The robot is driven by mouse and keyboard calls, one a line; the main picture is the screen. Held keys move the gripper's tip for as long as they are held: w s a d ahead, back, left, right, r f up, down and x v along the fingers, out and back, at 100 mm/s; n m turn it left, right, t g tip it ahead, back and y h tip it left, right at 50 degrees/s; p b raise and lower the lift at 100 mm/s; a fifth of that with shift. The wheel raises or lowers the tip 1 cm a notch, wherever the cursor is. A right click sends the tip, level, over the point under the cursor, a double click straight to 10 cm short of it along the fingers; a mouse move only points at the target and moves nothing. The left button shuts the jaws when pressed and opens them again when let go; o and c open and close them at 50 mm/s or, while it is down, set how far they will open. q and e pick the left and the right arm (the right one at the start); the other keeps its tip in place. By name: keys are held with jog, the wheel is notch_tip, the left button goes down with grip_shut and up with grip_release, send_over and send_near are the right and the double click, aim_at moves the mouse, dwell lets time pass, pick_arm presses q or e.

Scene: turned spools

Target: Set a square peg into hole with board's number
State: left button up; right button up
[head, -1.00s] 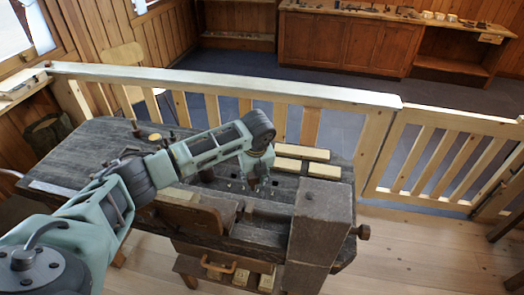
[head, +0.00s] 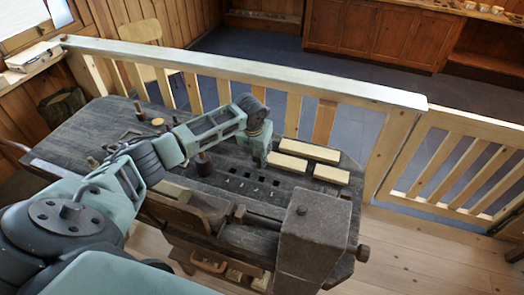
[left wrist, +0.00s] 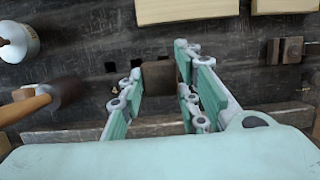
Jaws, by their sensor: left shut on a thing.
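My left gripper (left wrist: 160,78) is shut on a brown, square-ended peg (left wrist: 159,74), held between its two fingers over the dark bench top in the left wrist view. A row of small dark square holes (head: 253,181) runs along the bench in front of the wrist. Two holes (left wrist: 110,66) show left of the peg in the wrist view. Pale boards (head: 310,151) lie right of the wrist; I can read no number on them. My right gripper is not in view.
A dark cylinder with a tan handle (left wrist: 65,92) stands left of the gripper, beside a white-topped round thing (left wrist: 18,42). A brown block (left wrist: 291,50) is at right. A large dark wooden vise block (head: 313,240) rises at the bench's front right. A railing (head: 250,70) runs behind.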

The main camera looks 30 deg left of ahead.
pick_arm(q)
jog(key=shift+d+b+x, duration=0.2)
jog(key=shift+b+x, duration=0.4)
jog(key=shift+x, duration=0.5)
jog(key=b+x, duration=0.2)
jog(key=x, duration=0.1)
jog(key=shift+s+d+b, duration=0.15)
jog(key=shift+s+b, duration=0.1)
jog(key=shift+b, duration=0.05)
jog(key=shift+f+b, duration=0.3)
jog(key=shift+b, duration=0.05)
notch_tip(320, 180, down, 3)
jog(key=b, duration=0.2)
jog(key=shift+r+b, duration=0.2)
jog(key=shift+b, duration=0.1)
jog(key=shift+f+b, duration=0.35)
notch_tip(320, 180, down, 3)
jog(key=shift+r+b, duration=0.15)
jog(key=shift+b, duration=0.8)
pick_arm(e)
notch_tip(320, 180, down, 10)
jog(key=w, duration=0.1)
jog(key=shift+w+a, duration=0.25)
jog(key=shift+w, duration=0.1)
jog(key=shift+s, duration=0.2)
